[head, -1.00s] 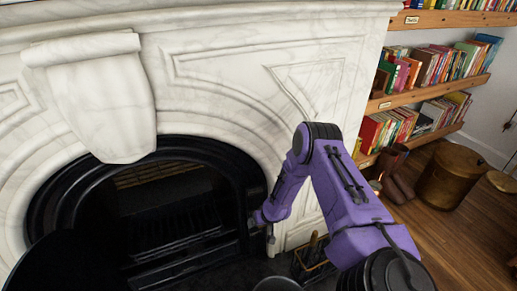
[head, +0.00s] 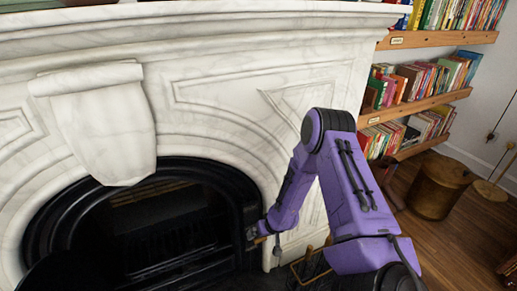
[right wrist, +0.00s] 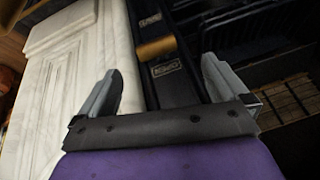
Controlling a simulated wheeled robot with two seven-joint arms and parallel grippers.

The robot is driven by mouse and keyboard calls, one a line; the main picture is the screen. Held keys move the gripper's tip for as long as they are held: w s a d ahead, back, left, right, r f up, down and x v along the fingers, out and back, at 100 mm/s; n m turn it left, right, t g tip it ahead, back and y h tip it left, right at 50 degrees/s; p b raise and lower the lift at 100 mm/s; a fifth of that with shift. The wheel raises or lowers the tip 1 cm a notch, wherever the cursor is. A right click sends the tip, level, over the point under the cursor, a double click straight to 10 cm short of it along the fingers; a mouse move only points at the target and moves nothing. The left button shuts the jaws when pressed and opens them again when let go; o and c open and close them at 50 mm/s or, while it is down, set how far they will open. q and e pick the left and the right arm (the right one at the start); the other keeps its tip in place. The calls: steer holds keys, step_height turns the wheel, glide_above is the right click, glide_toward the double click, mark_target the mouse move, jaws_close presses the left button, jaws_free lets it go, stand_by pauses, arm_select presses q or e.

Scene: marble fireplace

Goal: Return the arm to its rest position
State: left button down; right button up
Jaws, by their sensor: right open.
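My purple right arm comes in from the lower right of the head view, bends at a raised elbow and reaches down to the right edge of the black fireplace surround (head: 240,190). My right gripper (head: 256,236) is small and partly unclear there. In the right wrist view my right gripper (right wrist: 161,64) is open, with its two grey fingers wide apart and nothing held. Beyond the fingers is the dark metal surround, with a lettered plate (right wrist: 166,68) and a brass-coloured piece (right wrist: 155,48); I cannot tell their exact distance from the fingers. My left gripper is not in view.
The white marble mantel (head: 210,55) stands close on the left. A brass-railed fireside holder (head: 308,268) is near the arm at the hearth. Bookshelves (head: 425,105) and a round bin (head: 438,187) are at the right, with open wooden floor nearby.

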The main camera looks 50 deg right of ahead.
steer(key=shift+s+r, duration=0.2)
steer(key=shift+r, duration=0.25)
steer(key=shift+a, duration=0.1)
steer(key=s+a+r+g+h+p, duration=0.1)
steer(key=s+a+p, duration=0.3)
steer(key=s, duration=0.6)
steer(key=s+a+r+m+g+h+p, duration=0.1)
steer(key=s+a+r+p, duration=0.2)
steer(key=s+a, duration=0.6)
steer(key=shift+s+r+h+p, duration=0.4)
steer(key=shift+s+r, duration=0.15)
steer(key=shift+s, duration=0.6)
